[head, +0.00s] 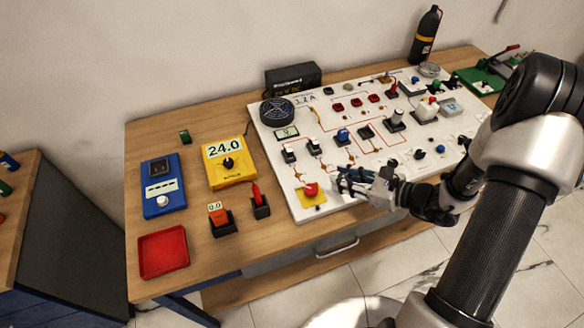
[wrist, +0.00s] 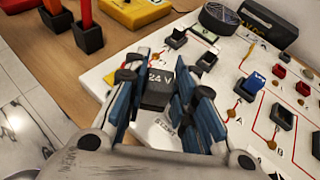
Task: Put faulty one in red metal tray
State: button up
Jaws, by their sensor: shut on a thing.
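My gripper (head: 345,182) is over the front edge of the white panel (head: 320,206), just right of a red mushroom button (head: 311,188) on a yellow base. In the wrist view, its blue-padded fingers (wrist: 165,92) are closed around a dark grey block (wrist: 157,92) marked "24 V". The fingers hide the block in the head view. The red metal tray (head: 163,251) lies empty at the front left of the wooden table, well left of my gripper. I cannot tell from these frames which part is faulty.
A yellow meter (head: 228,165) reads 24.0. A blue device (head: 163,186) lies behind the tray. Several modules stand on the panel.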

aim_at(165, 253)
jog(key=k+j, duration=0.1)
jog(key=j, duration=0.25)
jog(key=j+z, duration=0.1)
jog(key=j, duration=0.25)
jog(key=k+j+z, duration=0.1)
jog(key=j, duration=0.25)
jog(key=k+j, duration=0.15)
jog(key=j, duration=0.2)
jog(key=k+j+z, duration=0.1)
jog(key=j, duration=0.25)
